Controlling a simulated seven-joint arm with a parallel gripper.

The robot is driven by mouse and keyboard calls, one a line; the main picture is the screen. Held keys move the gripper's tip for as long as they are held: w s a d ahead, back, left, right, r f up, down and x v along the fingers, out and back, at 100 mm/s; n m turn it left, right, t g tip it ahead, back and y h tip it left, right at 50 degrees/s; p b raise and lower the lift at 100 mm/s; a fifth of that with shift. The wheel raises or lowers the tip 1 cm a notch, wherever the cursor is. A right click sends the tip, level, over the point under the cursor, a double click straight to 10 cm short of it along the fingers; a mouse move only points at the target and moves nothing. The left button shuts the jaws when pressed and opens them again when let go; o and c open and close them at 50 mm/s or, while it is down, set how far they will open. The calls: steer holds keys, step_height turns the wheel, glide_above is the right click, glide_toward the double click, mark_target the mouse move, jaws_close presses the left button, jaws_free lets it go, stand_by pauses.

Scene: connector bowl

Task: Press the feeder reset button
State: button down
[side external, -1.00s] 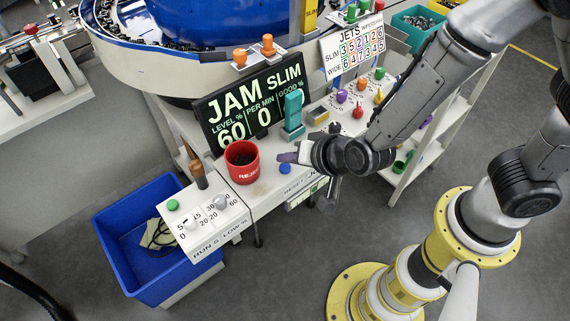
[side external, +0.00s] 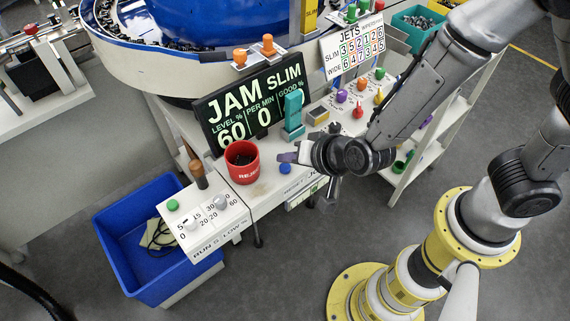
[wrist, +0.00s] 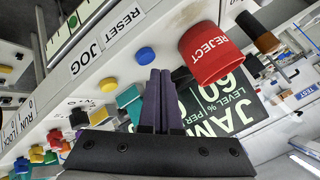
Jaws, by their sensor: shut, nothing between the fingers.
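A blue button (side external: 285,169) sits on the front part of the white bench panel, just right of the red cup. In the wrist view the blue button (wrist: 145,55) lies beside the printed RESET label (wrist: 125,18), and a yellow button (wrist: 108,85) lies beside the JOG label (wrist: 86,61). My gripper (side external: 284,157) hovers close to the blue button in the side view, apart from it as far as I can tell. In the wrist view my gripper (wrist: 160,73) shows its two purple-grey fingers together, empty, with the blue button just beyond the tips.
The red REJECT cup (side external: 243,162) stands close beside the blue button. A black display (side external: 255,105) reading JAM stands behind, with a teal upright part (side external: 293,112) in front of it. The run box (side external: 205,222) and blue bin (side external: 125,245) are at left.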

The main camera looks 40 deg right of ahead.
mark_target(288, 170)
steer(key=shift+f, duration=0.15)
stand_by(0.4)
steer(key=shift+f, duration=0.3)
steer(key=shift+f, duration=0.55)
stand_by(0.8)
steer(key=shift+r, duration=0.95)
steer(key=shift+r, duration=0.1)
steer(key=shift+r, duration=2.45)
